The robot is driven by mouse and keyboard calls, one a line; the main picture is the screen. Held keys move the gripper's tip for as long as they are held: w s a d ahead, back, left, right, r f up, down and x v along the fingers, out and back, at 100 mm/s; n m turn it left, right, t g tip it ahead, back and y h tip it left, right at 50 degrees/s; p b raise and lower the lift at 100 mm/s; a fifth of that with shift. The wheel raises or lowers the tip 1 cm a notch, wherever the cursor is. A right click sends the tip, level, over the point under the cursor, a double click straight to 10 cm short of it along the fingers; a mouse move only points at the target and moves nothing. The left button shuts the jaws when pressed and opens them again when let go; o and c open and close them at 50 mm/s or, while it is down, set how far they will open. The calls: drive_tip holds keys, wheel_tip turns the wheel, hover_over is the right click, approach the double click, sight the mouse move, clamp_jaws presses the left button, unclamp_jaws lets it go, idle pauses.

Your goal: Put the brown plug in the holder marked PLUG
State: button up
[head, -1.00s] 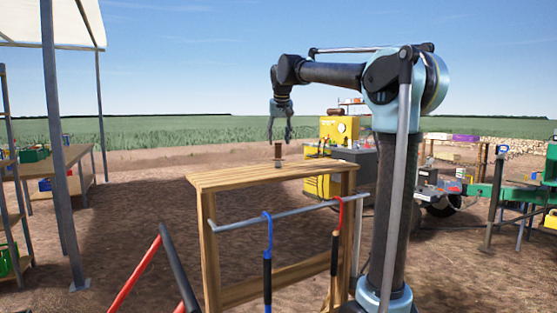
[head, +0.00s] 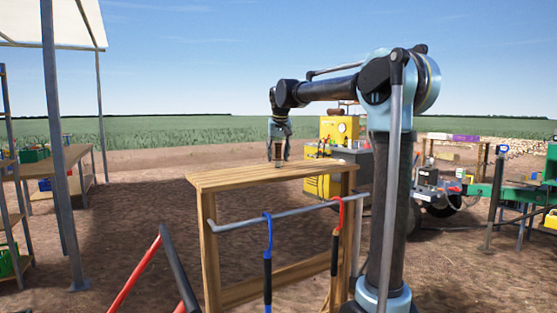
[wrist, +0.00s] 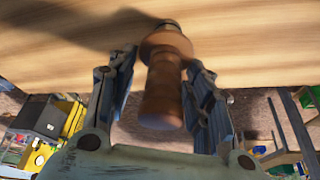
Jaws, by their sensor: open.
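The brown plug (wrist: 163,85) stands on the wooden bench (head: 225,180). In the wrist view it lies between the two open fingers of my gripper (wrist: 165,105), with a gap visible on the left side and the right finger close to it. In the head view my gripper (head: 278,153) points down over the bench top, around the plug (head: 279,147). The plug's foot is near the bench surface. I cannot make out a holder marked PLUG.
A blue-hooked tool (head: 267,240) and a red-hooked tool (head: 335,240) hang from the bench's front rail. A yellow machine (head: 338,130) stands behind the bench. A tent pole (head: 62,150) and shelves are at left. The bench top around the plug is clear.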

clamp_jaws()
drive_tip(key=shift+r, duration=0.1)
wheel_tip(320, 180, up, 10)
idle(0.6)
